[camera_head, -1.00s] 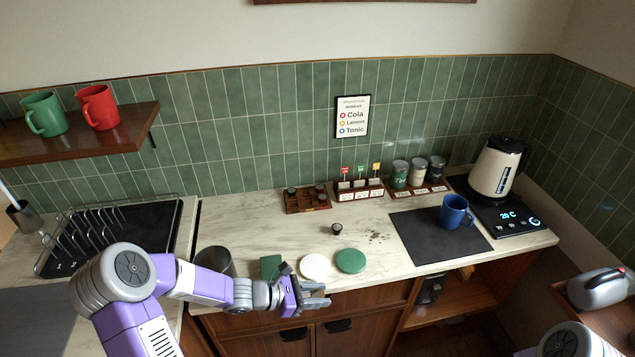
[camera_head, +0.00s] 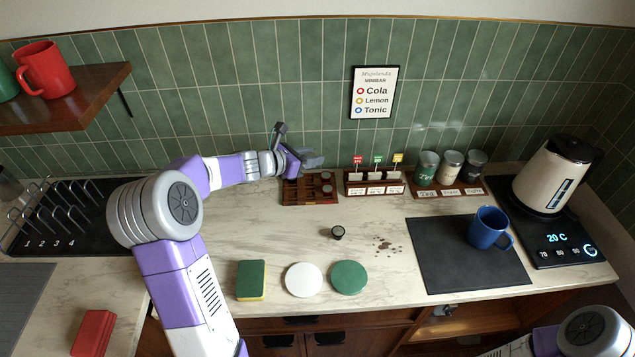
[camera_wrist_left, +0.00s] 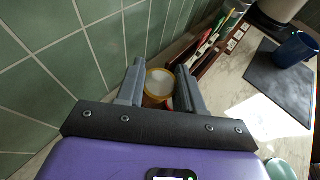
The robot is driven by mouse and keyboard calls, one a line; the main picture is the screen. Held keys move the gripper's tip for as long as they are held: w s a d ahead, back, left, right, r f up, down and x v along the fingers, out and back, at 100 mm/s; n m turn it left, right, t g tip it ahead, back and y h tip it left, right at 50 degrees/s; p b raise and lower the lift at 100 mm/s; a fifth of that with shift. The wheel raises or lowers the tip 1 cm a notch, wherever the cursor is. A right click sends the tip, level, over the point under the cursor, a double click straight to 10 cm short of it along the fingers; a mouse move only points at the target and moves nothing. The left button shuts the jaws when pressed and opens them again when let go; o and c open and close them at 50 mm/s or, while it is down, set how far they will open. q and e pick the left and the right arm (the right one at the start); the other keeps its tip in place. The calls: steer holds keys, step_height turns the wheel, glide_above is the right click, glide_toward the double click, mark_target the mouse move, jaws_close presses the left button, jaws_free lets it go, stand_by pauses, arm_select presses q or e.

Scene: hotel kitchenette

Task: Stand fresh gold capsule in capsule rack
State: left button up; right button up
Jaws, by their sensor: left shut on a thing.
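My left gripper (camera_head: 312,160) is over the back of the counter, just above the wooden capsule rack (camera_head: 310,198). In the left wrist view its fingers (camera_wrist_left: 160,88) are shut on a round, pale-topped capsule with a gold rim (camera_wrist_left: 158,84). The head view does not show this capsule clearly. The rack has several slots, with dark round items at its right side; the gripper and arm partly cover its back left. A dark capsule (camera_head: 338,232) stands alone on the counter in front of the rack. My right gripper is out of view.
A holder with small flags (camera_head: 375,184) stands right of the rack, then canisters (camera_head: 451,165). A sponge (camera_head: 251,280), white disc (camera_head: 303,280) and green disc (camera_head: 349,277) lie near the front edge. A blue mug (camera_head: 488,230) stands on a dark mat (camera_head: 440,270).

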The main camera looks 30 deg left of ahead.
arm_select(q)
steer(key=shift+w+a+r, duration=0.1)
steer(key=shift+w+a, duration=0.2)
step_height(320, 180, down, 4)
steer(key=shift+a+r+b, duration=0.1)
steer(key=shift+b, duration=0.95)
step_height(320, 180, down, 6)
steer(key=shift+r+b, duration=0.2)
steer(key=shift+b, duration=0.8)
steer(key=shift+r, duration=0.1)
steer(key=shift+f+b, duration=0.4)
steer(key=shift+f, duration=0.05)
steer(key=o, duration=1)
